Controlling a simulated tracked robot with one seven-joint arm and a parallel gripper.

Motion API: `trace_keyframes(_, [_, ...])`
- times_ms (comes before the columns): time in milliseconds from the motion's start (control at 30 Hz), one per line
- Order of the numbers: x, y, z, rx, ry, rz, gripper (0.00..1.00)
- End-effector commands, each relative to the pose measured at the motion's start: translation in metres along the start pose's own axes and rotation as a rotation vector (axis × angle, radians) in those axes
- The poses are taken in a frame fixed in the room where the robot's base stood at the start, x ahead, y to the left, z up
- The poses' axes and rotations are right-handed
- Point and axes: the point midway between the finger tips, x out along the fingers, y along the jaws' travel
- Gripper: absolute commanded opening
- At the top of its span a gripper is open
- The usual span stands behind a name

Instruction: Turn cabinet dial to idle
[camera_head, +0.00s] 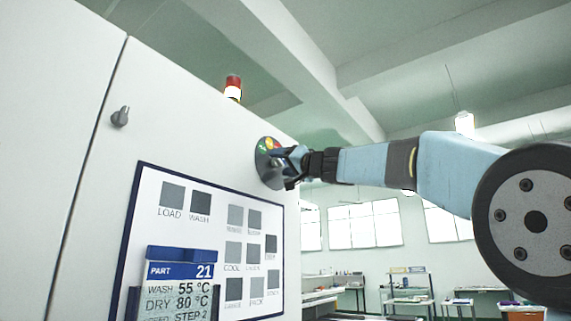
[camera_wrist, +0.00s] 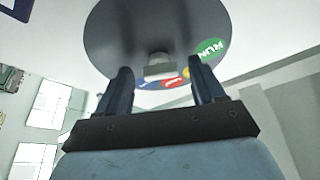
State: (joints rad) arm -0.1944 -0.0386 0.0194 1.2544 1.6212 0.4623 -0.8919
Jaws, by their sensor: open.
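The round dark dial (camera_head: 264,148) is on the white cabinet's face, partly hidden by my gripper in the head view. In the wrist view, the dial plate (camera_wrist: 120,35) has a green RUN mark (camera_wrist: 210,49) and red, yellow and blue marks along its edge. A light grey knob (camera_wrist: 160,71) stands out from its middle. My gripper (camera_head: 288,164) is open at the dial. In the wrist view, my gripper (camera_wrist: 159,66) has one finger on each side of the knob, with gaps showing. No idle mark is legible, and the knob's setting cannot be told.
The white cabinet (camera_head: 180,95) has a small grey latch (camera_head: 121,116) and a blue-framed label board (camera_head: 190,235). A blue PART 21 card (camera_head: 180,271) stands before the board. A red and white beacon (camera_head: 233,87) is on top. Workbenches (camera_head: 405,298) stand far behind.

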Motion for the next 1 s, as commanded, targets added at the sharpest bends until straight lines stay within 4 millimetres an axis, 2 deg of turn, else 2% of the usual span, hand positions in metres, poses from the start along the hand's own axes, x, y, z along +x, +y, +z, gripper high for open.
trace_keyframes(233, [0.0006,0.0001,0.0002,0.0,0.0,0.0,0.68])
trace_keyframes(800, [0.0003,0.0005,0.0,0.0,0.0,0.001,0.14])
trace_keyframes(1000, [-0.0007,0.0018,-0.0014,0.005,0.001,0.005,0.12])
